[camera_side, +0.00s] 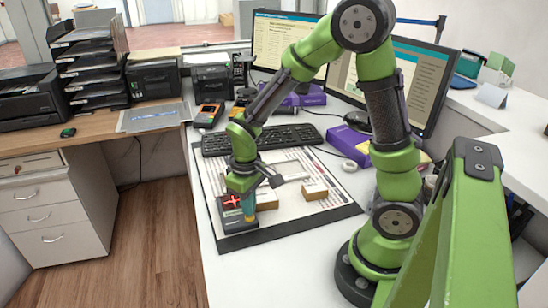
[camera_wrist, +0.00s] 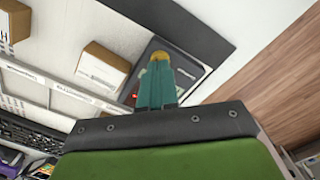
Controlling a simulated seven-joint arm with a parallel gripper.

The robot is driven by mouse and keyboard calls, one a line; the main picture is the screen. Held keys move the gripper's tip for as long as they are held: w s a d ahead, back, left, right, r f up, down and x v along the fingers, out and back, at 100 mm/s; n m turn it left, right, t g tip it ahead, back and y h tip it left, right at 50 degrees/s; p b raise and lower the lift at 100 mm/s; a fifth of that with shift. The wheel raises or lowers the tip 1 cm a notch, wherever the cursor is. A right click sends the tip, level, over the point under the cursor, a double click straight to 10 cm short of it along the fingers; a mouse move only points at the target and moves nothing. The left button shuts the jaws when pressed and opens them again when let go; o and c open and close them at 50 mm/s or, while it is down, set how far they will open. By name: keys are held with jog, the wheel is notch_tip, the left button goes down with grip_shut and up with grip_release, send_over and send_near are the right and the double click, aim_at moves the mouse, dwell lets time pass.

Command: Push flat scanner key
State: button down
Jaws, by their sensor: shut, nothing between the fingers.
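The flat scanner (camera_side: 231,203) is a small dark box with a red cross lit on its top, near the front left of the desk mat in the side view. In the wrist view its dark top (camera_wrist: 187,74) shows behind my fingers, with a small red glow at its left edge. My gripper (camera_side: 248,219) has teal fingers with yellow tips, pointing down at the scanner's right side. In the wrist view the closed fingers (camera_wrist: 159,60) are together and empty, overlapping the scanner. I cannot tell whether the tips touch it. The key is not distinguishable, probably hidden behind the fingers.
Two small cardboard boxes, one close by (camera_side: 266,199) and one farther right (camera_side: 315,191), stand on the black-edged desk mat (camera_side: 285,231). A keyboard (camera_side: 290,136) lies behind. A card terminal (camera_side: 208,114) stands at the back left. The mat's front right is clear.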

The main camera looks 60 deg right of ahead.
jog(key=shift+f, duration=0.7)
jog(key=shift+r, duration=0.1)
dwell(0.4)
jog(key=shift+r, duration=0.65)
jog(key=shift+w+r, duration=0.1)
jog(key=shift+r, duration=1.95)
dwell(0.6)
jog(key=shift+r, duration=1.85)
dwell(0.8)
jog(key=s+a+r+m+t+y, duration=0.2)
jog(key=s+r+t, duration=0.5)
jog(key=r, duration=0.4)
jog(key=shift+s+a+r+m, duration=0.25)
jog(key=shift+s+a+m, duration=0.4)
jog(key=shift+a+m, duration=0.3)
